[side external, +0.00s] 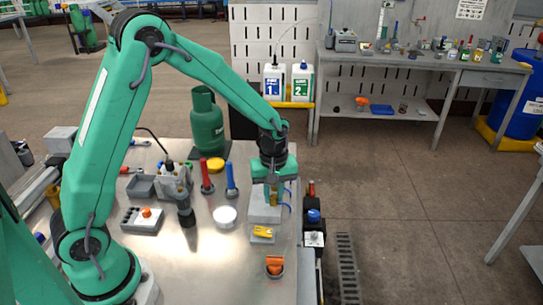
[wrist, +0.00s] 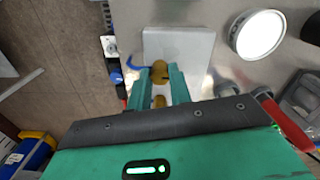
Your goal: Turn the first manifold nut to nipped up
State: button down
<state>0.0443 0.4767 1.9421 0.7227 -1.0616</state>
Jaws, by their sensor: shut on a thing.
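The manifold is a pale grey block (side external: 262,213) near the right edge of the metal bench; its pale face also shows in the wrist view (wrist: 190,45). My gripper (side external: 273,195) points down over it. In the wrist view my gripper (wrist: 160,73) has its two green fingers on either side of a brass nut (wrist: 159,67), shut on it. A second brass piece (wrist: 159,101) shows lower between the fingers. A brass part (side external: 273,199) also shows below my gripper in the side view. Any marking of the nut's turn is too small to read.
Blue hoses or levers (side external: 284,208) stick out at the block's right. The bench front is mostly clear.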

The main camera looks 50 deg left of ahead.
jog(key=m, duration=1.3)
jog(key=shift+m, duration=2.2)
jog(key=c, duration=1.3)
grip_release()
